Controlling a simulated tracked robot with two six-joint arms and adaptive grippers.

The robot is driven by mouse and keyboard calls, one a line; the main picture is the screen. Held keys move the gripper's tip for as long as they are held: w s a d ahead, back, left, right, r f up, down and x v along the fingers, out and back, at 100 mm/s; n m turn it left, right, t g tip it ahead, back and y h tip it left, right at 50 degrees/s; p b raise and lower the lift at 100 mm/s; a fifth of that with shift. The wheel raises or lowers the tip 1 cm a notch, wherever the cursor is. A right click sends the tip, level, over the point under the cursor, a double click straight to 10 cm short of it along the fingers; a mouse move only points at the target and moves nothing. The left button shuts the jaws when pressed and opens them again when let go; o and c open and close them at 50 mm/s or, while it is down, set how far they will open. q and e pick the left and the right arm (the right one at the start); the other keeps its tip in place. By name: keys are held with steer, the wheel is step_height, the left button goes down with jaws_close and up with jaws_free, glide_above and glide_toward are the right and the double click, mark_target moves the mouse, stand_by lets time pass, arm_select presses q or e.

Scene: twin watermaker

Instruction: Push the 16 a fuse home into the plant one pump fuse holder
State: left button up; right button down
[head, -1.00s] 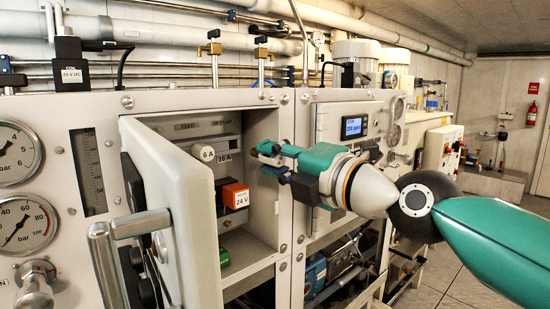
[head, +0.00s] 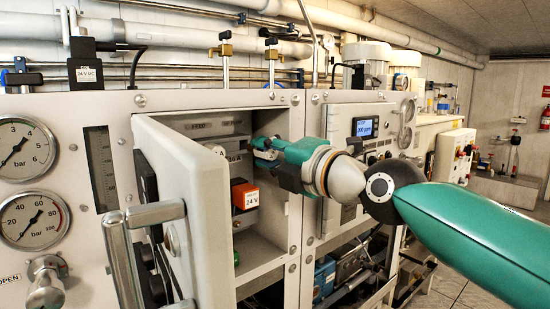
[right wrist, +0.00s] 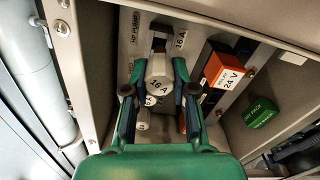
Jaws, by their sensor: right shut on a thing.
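My right gripper (head: 258,153) reaches into the open cabinet from the right. In the right wrist view its two fingers (right wrist: 157,82) are shut on the white 16 A fuse (right wrist: 158,68), one on each side. The far end of the fuse meets the fuse holder (right wrist: 159,44), beside the HP PUMP and 16 A labels. I cannot tell how deep the fuse sits. In the head view the fuse is mostly hidden by the gripper and the door. My left gripper is not in view.
The open cabinet door (head: 190,190) stands to the left of the gripper. An orange 24 V relay (head: 245,196) sits below the fuses; it also shows in the right wrist view (right wrist: 217,69). A green block (right wrist: 261,112) lies beyond it. The cabinet side wall is close on the right.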

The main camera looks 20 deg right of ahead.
mark_target(251, 148)
steer(key=shift+w+a, duration=0.1)
steer(key=shift+w, duration=0.25)
stand_by(0.3)
steer(key=shift+b, duration=0.75)
stand_by(1.2)
steer(key=shift+w+a, duration=0.1)
steer(key=shift+w, duration=0.1)
stand_by(0.4)
steer(key=shift+w+a, duration=0.1)
steer(key=shift+w, duration=0.2)
steer(key=shift+x, duration=1.45)
steer(key=c, duration=0.9)
jaws_free()
steer(key=shift+w, duration=0.1)
steer(key=shift+o, duration=0.2)
